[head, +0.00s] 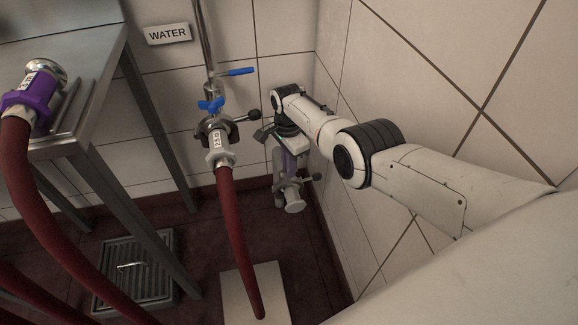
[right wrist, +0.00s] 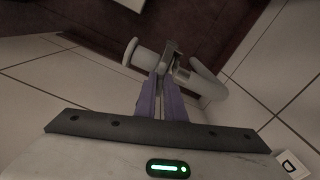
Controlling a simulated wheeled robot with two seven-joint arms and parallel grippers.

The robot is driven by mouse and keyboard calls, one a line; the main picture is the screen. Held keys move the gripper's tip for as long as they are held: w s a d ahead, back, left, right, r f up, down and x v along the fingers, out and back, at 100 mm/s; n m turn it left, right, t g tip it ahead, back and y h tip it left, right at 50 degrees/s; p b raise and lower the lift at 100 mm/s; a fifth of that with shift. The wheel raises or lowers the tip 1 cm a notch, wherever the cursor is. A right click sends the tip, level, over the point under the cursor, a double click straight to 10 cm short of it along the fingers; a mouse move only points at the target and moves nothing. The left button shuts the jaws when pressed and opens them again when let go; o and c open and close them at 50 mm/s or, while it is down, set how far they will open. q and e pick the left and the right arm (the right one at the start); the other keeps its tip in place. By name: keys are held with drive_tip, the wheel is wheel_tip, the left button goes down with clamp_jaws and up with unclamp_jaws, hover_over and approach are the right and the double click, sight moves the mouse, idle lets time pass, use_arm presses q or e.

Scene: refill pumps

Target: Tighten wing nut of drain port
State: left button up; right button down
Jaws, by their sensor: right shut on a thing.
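The drain port (head: 292,198) is a grey pipe fitting low by the wall corner, with a pale round end and a small dark knob on its right. It also shows in the right wrist view as a curved pale pipe with a round-ended stub (right wrist: 147,58). My right gripper (head: 291,166) is over the fitting, pointing down. In the right wrist view its purple fingers (right wrist: 160,97) are closed on a small metal part at the clamp, apparently the wing nut (right wrist: 181,72). The fingers hide much of it. My left gripper is out of view.
A hose (head: 235,225) hangs from the water valve (head: 212,105), close left of my right gripper. The tiled wall is close on the right. A steel table (head: 100,45) with a purple-collared hose end (head: 30,95) stands left. A floor drain (head: 135,268) and pale slab (head: 275,290) lie below.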

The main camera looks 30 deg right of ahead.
drive_tip(key=shift+m, duration=0.7)
drive_tip(key=c, duration=1.8)
unclamp_jaws()
drive_tip(key=shift+c, duration=0.2)
wheel_tip(320, 180, up, 8)
drive_tip(key=p, duration=0.8)
drive_tip(key=shift+p, duration=0.35)
drive_tip(key=shift+a, duration=0.1)
